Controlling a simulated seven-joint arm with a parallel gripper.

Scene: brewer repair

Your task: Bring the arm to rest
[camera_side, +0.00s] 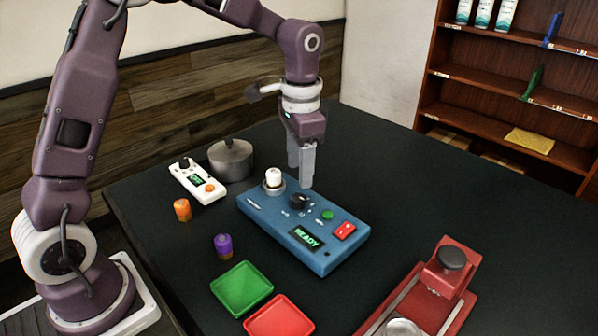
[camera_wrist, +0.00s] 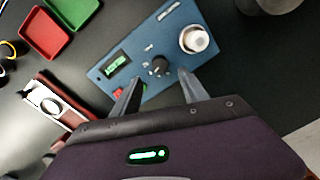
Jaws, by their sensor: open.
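My gripper (camera_side: 302,165) is above the far edge of the blue brewer box (camera_side: 270,219), pointing down. It also shows in the wrist view (camera_wrist: 160,92), where its two fingers are apart with nothing between them. The box has a display (camera_side: 306,237) reading READY, a black knob (camera_side: 298,201), a green button (camera_side: 327,215) and a red switch (camera_side: 345,230). A white cylindrical part (camera_side: 273,177) sits upright in a round seat on the box's left end. In the wrist view the white part (camera_wrist: 195,39) shows in its seat at upper right.
A green tray (camera_side: 242,288) and a red tray (camera_side: 279,318) lie in front. An orange cylinder (camera_side: 182,209), a purple cylinder (camera_side: 223,245), a white meter (camera_side: 197,181) and a grey lidded pot (camera_side: 231,158) stand left. A red press (camera_side: 440,285) stands front right. The table's far right is clear.

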